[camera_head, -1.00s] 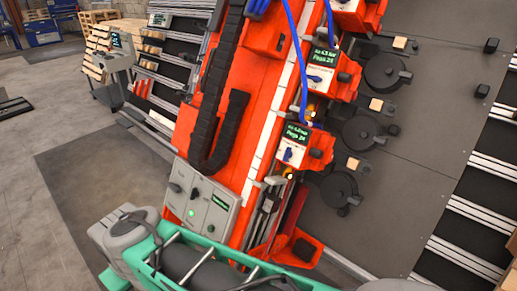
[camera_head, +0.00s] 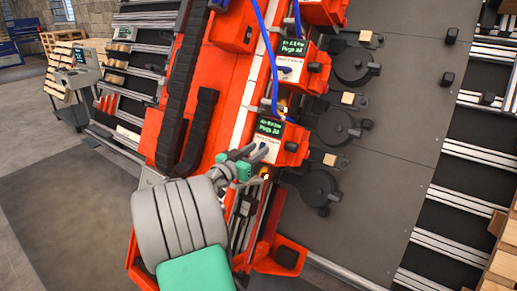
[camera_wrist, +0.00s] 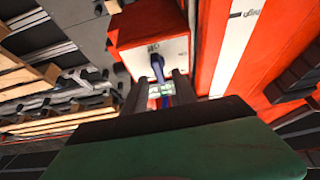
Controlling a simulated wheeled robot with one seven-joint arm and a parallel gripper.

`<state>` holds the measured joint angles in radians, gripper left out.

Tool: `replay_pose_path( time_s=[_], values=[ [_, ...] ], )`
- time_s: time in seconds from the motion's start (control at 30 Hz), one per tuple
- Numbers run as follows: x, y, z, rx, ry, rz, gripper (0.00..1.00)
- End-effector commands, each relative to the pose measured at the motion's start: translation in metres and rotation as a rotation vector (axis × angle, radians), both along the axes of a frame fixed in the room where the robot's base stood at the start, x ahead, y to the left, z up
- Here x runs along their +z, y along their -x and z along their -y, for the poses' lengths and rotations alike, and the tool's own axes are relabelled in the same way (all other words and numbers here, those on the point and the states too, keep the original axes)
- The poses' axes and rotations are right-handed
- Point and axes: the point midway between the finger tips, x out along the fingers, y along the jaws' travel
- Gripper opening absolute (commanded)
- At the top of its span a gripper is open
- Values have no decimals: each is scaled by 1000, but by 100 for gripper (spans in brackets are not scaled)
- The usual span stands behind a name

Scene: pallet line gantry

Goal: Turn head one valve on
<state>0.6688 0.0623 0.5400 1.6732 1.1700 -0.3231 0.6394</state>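A blue valve lever (camera_wrist: 157,66) stands out from the white face of a red head box in the wrist view. In the head view, a blue lever (camera_head: 263,149) shows on the nearest head, below a green display (camera_head: 270,127). My gripper (camera_wrist: 160,80) points at the lever; its two dark fingers are apart, with the lever between or just beyond their tips. Contact cannot be told. In the head view, my gripper (camera_head: 251,158) is close beside that head's white face.
Round black units (camera_head: 318,188) line the grey panel at right. Open floor (camera_head: 70,215) lies at left.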

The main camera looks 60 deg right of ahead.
Motion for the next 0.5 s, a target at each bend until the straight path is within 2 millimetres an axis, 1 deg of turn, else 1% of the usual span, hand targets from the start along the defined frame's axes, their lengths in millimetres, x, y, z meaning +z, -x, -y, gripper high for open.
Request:
replay_pose_path(
  time_s=[0.03,0.13,0.37,0.5],
  values=[
    [1,2,7,-2,-1,1,34],
    [0,3,14,-1,-2,-1,34],
    [-1,2,15,2,-2,-1,34],
    [-1,2,15,2,-2,0,23]
  ],
)
